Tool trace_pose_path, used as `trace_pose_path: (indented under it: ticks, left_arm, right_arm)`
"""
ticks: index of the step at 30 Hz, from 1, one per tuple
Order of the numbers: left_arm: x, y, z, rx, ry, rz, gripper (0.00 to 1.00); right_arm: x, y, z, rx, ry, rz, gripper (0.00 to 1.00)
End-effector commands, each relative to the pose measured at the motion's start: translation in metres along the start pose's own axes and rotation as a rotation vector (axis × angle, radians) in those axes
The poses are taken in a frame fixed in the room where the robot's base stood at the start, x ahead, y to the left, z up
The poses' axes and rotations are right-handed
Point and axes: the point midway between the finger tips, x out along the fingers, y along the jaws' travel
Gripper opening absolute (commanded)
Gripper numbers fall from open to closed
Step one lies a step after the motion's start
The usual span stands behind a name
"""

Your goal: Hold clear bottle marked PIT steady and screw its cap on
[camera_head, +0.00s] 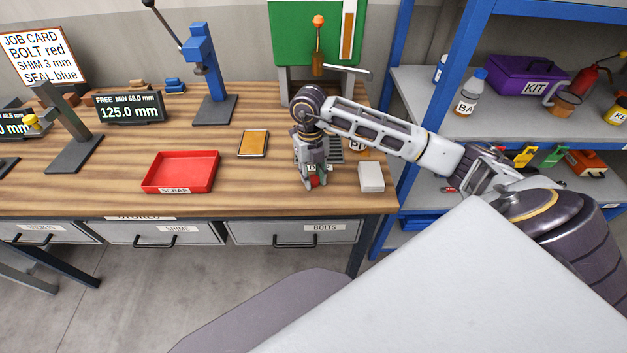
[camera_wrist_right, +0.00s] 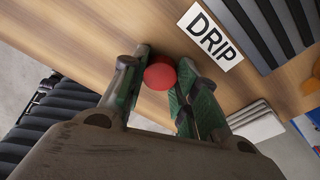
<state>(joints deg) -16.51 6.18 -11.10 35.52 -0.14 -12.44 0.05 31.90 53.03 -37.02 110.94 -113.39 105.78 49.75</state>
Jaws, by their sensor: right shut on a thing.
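My right gripper (camera_head: 314,182) points down over the front right of the wooden bench. It is shut on a small red round piece (camera_wrist_right: 160,73), held between the fingertips in the right wrist view; whether this is the bottle's cap I cannot tell. The piece also shows red in the head view (camera_head: 315,181), low near the bench top. A bottle with a partly visible label reading PI (camera_head: 357,147) stands behind and right of the gripper, mostly hidden by my right arm. Its top is hidden. My left gripper is not in view.
A ribbed grey drip tray (camera_wrist_right: 263,30) lies beside the gripper. A white block (camera_head: 371,177) sits right of it near the bench edge. A red scrap tray (camera_head: 181,188) and an orange-topped pad (camera_head: 253,144) lie left. Blue shelving (camera_head: 452,60) stands at right.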

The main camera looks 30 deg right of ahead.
Motion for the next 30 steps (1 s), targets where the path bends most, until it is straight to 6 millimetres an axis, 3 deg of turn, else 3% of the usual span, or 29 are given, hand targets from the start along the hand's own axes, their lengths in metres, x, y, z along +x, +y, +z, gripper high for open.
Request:
trace_pose_path:
  ticks: [14,30]
  left_arm:
    - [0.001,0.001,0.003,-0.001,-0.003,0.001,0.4]
    - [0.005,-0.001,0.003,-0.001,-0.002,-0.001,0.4]
  right_arm:
    - [-0.01,0.0,-0.001,0.0,-0.002,0.0,0.2]
    - [-0.078,0.0,-0.009,0.0,-0.003,0.0,0.2]
